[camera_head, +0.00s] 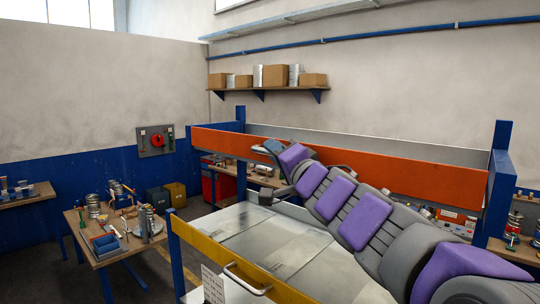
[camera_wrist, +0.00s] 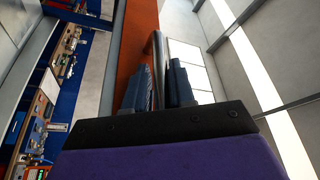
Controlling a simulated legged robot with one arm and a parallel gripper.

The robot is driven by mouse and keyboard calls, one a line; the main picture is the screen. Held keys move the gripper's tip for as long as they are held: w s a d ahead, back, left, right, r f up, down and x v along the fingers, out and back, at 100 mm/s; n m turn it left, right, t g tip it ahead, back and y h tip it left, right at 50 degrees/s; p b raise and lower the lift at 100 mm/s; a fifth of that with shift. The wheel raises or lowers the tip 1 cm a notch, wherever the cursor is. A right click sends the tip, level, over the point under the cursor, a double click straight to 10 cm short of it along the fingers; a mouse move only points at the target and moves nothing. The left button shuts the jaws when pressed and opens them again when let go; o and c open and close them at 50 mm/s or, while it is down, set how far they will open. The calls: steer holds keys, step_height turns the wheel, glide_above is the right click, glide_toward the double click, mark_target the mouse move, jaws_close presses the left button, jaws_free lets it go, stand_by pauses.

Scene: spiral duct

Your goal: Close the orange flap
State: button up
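The orange flap (camera_head: 400,173) is a long panel along the far side of the blue-framed table, its broad face towards me. My arm reaches from the lower right to it. My gripper (camera_head: 271,147) is at the flap, left of its middle. In the wrist view the orange panel (camera_wrist: 137,30) runs upward behind my gripper (camera_wrist: 160,85). A curved metal handle (camera_wrist: 158,45) on the flap passes between the two dark fingers, which are close on both sides of it. The handle's lower part is hidden by the fingers. In the head view my arm hides part of the flap.
A yellow flap (camera_head: 225,258) with its own handle (camera_head: 246,279) edges the near side. The grey metal top (camera_head: 280,240) between the flaps is bare. A blue post (camera_head: 497,180) stands at the right. A cluttered workbench (camera_head: 118,248) stands at the left.

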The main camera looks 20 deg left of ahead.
steer(key=shift+s+d+f, duration=0.25)
steer(key=shift+s+d, duration=0.1)
steer(key=shift+d, duration=0.05)
steer(key=b+v, duration=0.1)
steer(key=v, duration=1.5)
steer(key=shift+d, duration=0.2)
